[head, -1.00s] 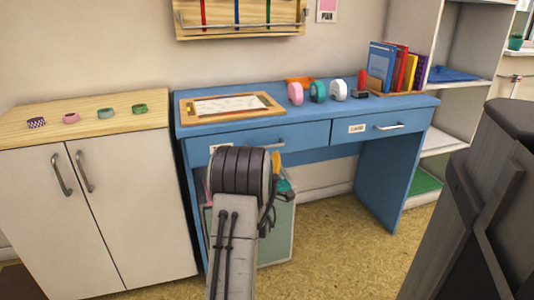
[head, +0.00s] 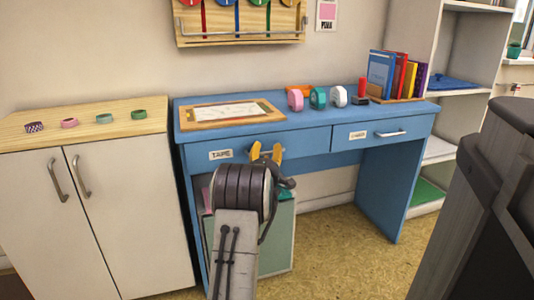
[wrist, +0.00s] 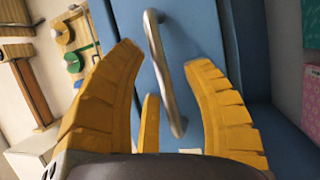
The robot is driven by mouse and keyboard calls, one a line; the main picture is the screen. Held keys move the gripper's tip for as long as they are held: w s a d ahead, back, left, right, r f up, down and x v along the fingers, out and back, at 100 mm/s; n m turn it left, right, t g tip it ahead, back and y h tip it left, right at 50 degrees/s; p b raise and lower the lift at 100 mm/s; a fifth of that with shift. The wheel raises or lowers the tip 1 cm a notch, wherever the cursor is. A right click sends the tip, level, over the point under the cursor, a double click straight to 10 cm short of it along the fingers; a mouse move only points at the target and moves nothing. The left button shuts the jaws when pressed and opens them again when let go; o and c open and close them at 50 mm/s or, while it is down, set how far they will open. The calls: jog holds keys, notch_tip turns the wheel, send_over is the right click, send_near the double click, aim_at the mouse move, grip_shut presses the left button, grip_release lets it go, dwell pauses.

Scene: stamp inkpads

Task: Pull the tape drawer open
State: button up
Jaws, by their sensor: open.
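The tape drawer (head: 200,157) is the left drawer of the blue desk, with a label reading TAPE at its left. It looks shut. Its metal bar handle (wrist: 160,70) stands between the yellow fingers of my gripper (wrist: 165,85) in the wrist view. My gripper (head: 266,152) is open in front of the drawer, and its fingers are on either side of the handle. In the head view the fingers and wrist hide part of the handle. I cannot tell whether a finger touches it.
The second drawer (head: 370,133) on the right has its own handle. On the desk top are a framed board (head: 258,118), tape dispensers (head: 317,98) and books (head: 380,73). A white cabinet (head: 120,210) stands left. The floor (head: 335,250) is clear right of my arm.

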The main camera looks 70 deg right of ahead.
grip_shut()
dwell(0.5)
